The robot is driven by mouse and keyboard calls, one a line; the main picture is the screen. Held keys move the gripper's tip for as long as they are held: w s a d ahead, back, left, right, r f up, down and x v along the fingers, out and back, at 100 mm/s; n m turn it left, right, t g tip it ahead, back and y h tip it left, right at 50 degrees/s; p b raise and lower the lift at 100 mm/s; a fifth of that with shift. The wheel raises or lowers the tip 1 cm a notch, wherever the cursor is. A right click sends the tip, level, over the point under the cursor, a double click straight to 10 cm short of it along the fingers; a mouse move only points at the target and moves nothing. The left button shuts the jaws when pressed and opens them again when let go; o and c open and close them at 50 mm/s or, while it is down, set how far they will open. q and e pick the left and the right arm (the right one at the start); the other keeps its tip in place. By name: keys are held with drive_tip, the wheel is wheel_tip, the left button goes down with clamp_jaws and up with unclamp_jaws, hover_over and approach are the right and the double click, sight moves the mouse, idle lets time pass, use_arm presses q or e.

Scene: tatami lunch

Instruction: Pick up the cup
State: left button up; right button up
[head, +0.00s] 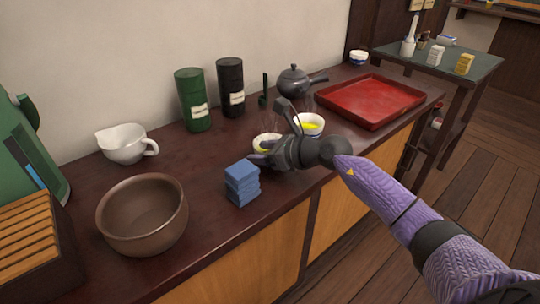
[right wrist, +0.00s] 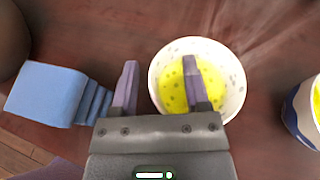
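A white speckled cup (right wrist: 234,82) holding yellow-green liquid stands on the dark counter. In the head view this cup (head: 268,137) is partly hidden behind my right gripper (head: 258,152). In the right wrist view my right gripper (right wrist: 160,80) is open, with its two fingers apart. One finger shows over the inside of the cup and the other outside its left rim. I cannot tell whether either finger touches it. A second cup (head: 310,122) with yellow liquid stands just to the right, and its edge shows in the right wrist view (right wrist: 300,112). My left gripper is not in view.
A brown bowl (head: 142,214), a white spouted cup (head: 125,144), two canisters (head: 195,105), a dark teapot (head: 294,82) and a red tray (head: 370,99) are also on the counter.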

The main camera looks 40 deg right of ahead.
clamp_jaws()
idle(0.3)
